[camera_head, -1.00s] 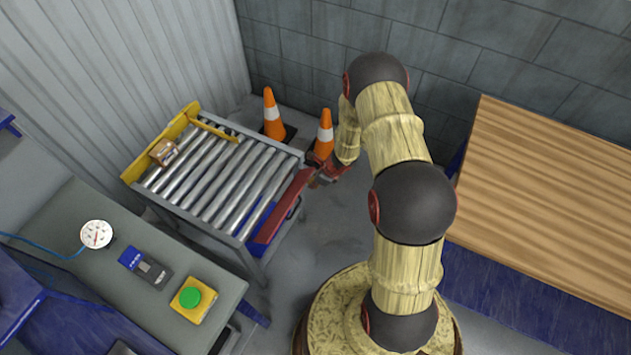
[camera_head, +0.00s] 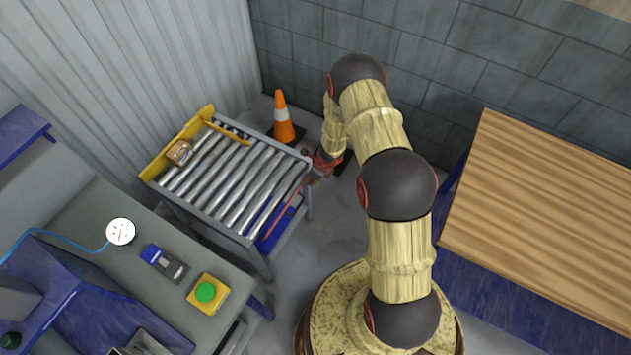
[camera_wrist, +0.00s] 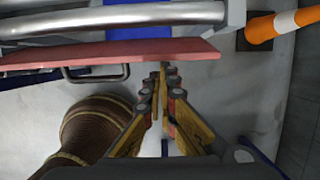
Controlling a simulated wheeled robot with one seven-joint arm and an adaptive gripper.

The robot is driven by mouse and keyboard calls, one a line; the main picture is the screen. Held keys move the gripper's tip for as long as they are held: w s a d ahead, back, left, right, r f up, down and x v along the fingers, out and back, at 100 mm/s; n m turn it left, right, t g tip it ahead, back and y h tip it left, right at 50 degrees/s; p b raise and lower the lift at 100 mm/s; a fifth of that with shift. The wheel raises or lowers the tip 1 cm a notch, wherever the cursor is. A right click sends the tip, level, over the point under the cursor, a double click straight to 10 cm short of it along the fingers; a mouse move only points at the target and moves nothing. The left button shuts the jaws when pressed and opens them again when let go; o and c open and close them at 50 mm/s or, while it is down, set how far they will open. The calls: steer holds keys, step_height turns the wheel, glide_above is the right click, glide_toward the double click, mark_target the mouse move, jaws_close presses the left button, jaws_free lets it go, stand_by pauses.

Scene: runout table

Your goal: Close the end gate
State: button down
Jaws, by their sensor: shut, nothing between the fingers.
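The end gate is a red panel (camera_head: 284,214) at the right end of the roller table (camera_head: 210,213). In the head view it shows as a thin red strip along that end. In the wrist view the red gate (camera_wrist: 110,54) crosses the upper part, with a dark handle (camera_wrist: 96,75) on its near side. My gripper (camera_head: 314,176) is at the far end of the gate, partly hidden by my arm. In the wrist view my gripper (camera_wrist: 163,70) is shut and empty, its tips at the gate's lower edge; I cannot tell whether they touch.
A small brown box (camera_head: 180,153) sits on the rollers by a yellow stop (camera_head: 160,165). An orange cone (camera_head: 282,118) stands close behind the roller table. A bench with a green button (camera_head: 205,292) is at the left, a wooden table (camera_head: 550,210) at the right.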

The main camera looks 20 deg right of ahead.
mark_target(304, 180)
steer(key=shift+w+a+r+p, duration=0.35)
steer(key=shift+w+a+p, duration=0.05)
steer(key=shift+w, duration=0.15)
steer(key=shift+w+a+r+p, duration=0.35)
steer(key=shift+w+p, duration=0.05)
steer(key=shift+w, duration=0.1)
steer(key=shift+w+a+r+p, duration=0.15)
steer(key=shift+w+a+p, duration=0.4)
steer(key=shift+w, duration=0.25)
step_height(304, 180, down, 5)
steer(key=b, duration=0.4)
steer(key=shift+s+d+r, duration=0.15)
steer(key=shift+r, duration=0.05)
steer(key=s+d+r, duration=0.4)
steer(key=s+d, duration=0.1)
steer(key=s, duration=0.2)
steer(key=shift+s+d, duration=0.15)
steer(key=shift+s, duration=0.05)
steer(key=shift+r, duration=0.1)
